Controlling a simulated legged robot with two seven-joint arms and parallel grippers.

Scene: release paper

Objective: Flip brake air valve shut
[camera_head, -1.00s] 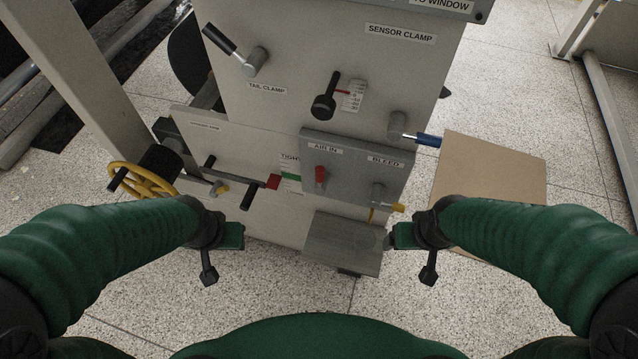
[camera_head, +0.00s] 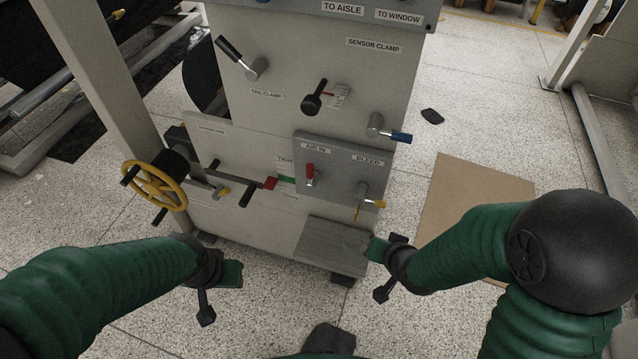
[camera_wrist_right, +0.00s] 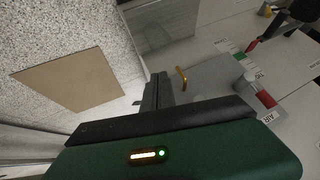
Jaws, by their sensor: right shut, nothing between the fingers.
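The grey valve panel (camera_head: 335,175) is on the lower right of the machine's front. The red handle (camera_wrist_right: 265,98) and a yellow piece (camera_wrist_right: 181,77) also show in the right wrist view. My right gripper (camera_head: 377,248) is low, below the BLEED valve and apart from it. Its fingers (camera_wrist_right: 158,90) are shut and empty. My left gripper (camera_head: 231,274) hangs low at the left, touching nothing; its fingers cannot be made out.
A grey ledge (camera_head: 331,245) juts out below the panel, close to my right gripper. A yellow handwheel (camera_head: 157,187) and black levers are at the left. A brown sheet (camera_head: 470,200) lies on the floor at right.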

